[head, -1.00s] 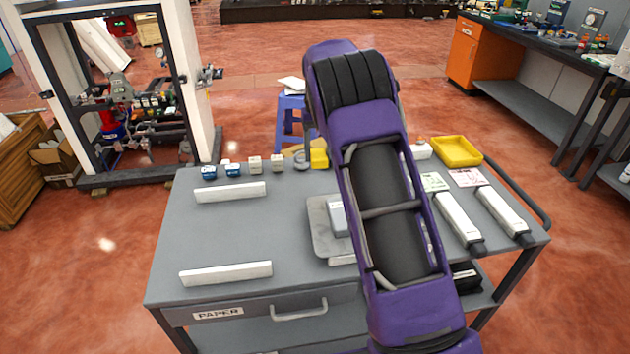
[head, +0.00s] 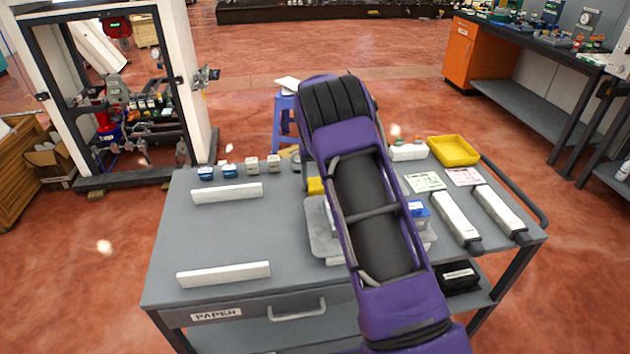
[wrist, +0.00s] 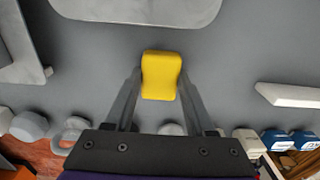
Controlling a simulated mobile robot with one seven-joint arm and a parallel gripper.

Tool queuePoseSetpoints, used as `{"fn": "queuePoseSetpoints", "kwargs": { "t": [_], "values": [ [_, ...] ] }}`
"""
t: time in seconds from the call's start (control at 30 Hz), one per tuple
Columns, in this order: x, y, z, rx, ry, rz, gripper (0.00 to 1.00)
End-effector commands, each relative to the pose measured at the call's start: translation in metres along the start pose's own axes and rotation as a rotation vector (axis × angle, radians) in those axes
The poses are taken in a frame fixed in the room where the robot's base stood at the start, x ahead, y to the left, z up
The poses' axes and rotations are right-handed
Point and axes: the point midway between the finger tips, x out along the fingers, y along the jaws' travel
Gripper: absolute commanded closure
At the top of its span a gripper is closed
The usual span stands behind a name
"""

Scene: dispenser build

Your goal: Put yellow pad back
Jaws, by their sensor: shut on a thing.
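The yellow pad (wrist: 161,75) is a small block with narrowed sides, held between the two fingers of my gripper (wrist: 161,82) in the wrist view. The gripper is shut on it. In the head view only part of the yellow pad (head: 316,186) shows, at the left edge of my purple arm, near the far end of the grey tray (head: 322,245). My arm hides the fingers there. I cannot tell whether the pad touches the cart top (head: 225,232) or hangs just above it.
A row of small blocks (head: 252,166), some blue, and a grey ring (wrist: 70,135) stand along the cart's far edge. Two white bars (head: 227,193) lie to the left with bare surface between them. A yellow bin (head: 453,151), cards and white tubes (head: 456,221) are at the right.

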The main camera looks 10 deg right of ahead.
Motion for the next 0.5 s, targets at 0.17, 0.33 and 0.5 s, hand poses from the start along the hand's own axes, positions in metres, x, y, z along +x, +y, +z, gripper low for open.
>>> {"fn": "queuePoseSetpoints", "kwargs": {
  "t": [0.17, 0.33, 0.5],
  "values": [
    [0.0018, 0.0000, 0.0000, 0.000, 0.000, 0.000, 0.32],
    [0.0018, 0.0000, 0.0001, 0.000, 0.000, 0.000, 0.15],
    [0.0017, 0.0000, 0.0000, 0.000, 0.000, 0.000, 0.15]
  ]
}}
